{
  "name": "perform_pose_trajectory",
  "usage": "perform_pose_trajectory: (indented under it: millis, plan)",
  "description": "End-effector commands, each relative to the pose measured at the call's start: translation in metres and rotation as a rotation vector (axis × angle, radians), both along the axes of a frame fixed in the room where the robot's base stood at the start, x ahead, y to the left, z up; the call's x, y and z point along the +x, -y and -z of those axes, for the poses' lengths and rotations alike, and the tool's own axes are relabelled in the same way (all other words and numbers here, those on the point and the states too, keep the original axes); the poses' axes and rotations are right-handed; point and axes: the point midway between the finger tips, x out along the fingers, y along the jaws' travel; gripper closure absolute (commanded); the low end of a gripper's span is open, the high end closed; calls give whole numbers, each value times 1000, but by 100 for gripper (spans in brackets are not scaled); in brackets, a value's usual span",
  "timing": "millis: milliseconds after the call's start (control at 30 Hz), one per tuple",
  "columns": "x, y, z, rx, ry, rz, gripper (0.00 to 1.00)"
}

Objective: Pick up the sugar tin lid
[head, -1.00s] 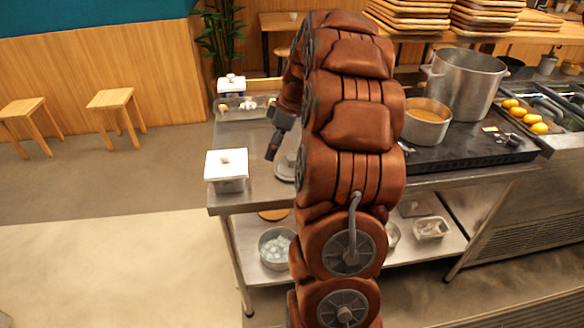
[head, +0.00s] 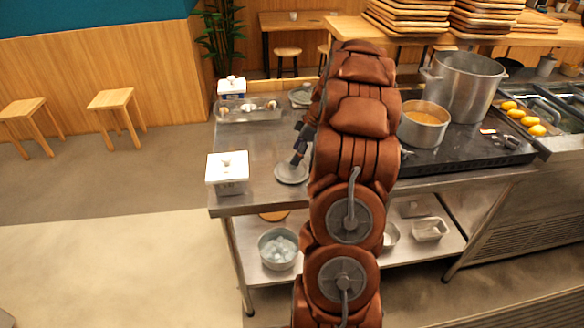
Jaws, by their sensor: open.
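Two square tins with white lids stand on the steel counter. The nearer tin (head: 229,187) has its white lid (head: 227,161) on, with a small knob on top. The farther one (head: 231,88) has a white lid and blue sides, near the counter's back left. I cannot read a label to tell which holds sugar. My gripper (head: 298,154) is open and shows small and dark, over a round grey disc (head: 290,174), right of the nearer tin. It looks empty and is apart from both tins. My arm hides part of the counter.
A clear tray (head: 249,115) of small containers lies before the farther tin. A large pot (head: 464,82) and a smaller pan (head: 424,126) stand on the black stove at right. The counter (head: 250,150) between the nearer tin and the tray is bare.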

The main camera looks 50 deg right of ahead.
Motion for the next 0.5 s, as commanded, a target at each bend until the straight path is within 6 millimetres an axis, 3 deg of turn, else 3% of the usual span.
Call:
perform_pose_trajectory:
  millis: [233,500]
  plan:
    - [8,-11,24,3,-3,-1,32]
    - [10,-12,29,2,-1,0,32]
